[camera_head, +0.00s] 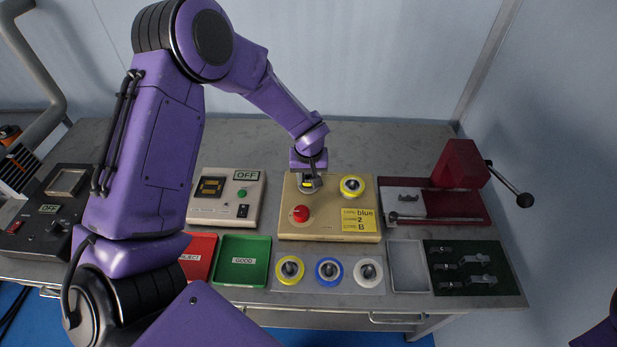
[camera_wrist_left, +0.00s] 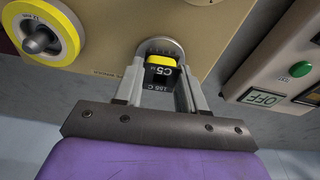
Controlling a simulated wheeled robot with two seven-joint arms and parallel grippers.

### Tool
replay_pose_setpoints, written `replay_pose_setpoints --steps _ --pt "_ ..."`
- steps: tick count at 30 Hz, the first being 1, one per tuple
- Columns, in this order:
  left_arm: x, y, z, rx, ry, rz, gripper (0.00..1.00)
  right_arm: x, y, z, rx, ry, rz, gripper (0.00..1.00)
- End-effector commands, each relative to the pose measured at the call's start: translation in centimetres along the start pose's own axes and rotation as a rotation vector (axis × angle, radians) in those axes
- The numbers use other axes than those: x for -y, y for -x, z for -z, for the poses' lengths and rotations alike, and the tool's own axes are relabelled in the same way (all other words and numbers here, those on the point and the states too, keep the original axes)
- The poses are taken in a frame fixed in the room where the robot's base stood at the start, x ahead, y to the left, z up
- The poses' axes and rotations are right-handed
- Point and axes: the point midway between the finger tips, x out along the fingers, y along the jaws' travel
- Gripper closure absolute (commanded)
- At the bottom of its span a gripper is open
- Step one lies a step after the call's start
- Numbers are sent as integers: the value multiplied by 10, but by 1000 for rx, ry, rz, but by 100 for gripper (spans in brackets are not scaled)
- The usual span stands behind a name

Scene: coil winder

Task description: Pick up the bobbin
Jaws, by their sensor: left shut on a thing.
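The bobbin (camera_wrist_left: 161,74) is a small black block with a yellow top and white lettering. My left gripper (camera_wrist_left: 158,88) is shut on it, with one grey finger on each side. The bobbin is at a round grey disc (camera_wrist_left: 160,46) on the beige coil winder (camera_wrist_left: 110,40); whether it touches the disc I cannot tell. In the head view my left gripper (camera_head: 310,184) points down at the upper left of the winder (camera_head: 328,228), and the yellow of the bobbin (camera_head: 307,184) just shows. My right gripper is not in view.
The winder bears a red button (camera_head: 300,214), a yellow wire spool (camera_head: 352,186) and a yellow note (camera_head: 359,220). In front lie a green tray (camera_head: 242,281), a red tray (camera_head: 201,242) and yellow, blue and white spools. A red lever press (camera_head: 460,165) stands right, a tester (camera_head: 224,216) left.

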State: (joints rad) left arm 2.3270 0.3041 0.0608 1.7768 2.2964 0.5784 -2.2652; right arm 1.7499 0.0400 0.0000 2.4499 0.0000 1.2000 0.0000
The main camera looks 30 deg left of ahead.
Motion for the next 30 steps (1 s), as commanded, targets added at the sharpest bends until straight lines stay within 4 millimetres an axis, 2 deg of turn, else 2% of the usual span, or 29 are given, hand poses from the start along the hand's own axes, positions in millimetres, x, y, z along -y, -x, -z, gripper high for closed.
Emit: replay_pose_setpoints --steps 2,6,8,12,18,24,30 --pt "0 6 2 -1 2 -4 95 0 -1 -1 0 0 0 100" --pt "0 32 4 -3 3 -7 95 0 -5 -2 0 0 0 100" --pt "2 47 -8 -3 0 -8 95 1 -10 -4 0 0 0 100" --pt "7 93 -35 -5 0 -11 95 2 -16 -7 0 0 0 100" --pt "16 126 -87 -4 -2 -7 95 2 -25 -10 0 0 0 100" --pt "21 146 -113 -1 -1 -3 95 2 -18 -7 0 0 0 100" --pt "22 148 -118 -3 1 -2 95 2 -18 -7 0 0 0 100"
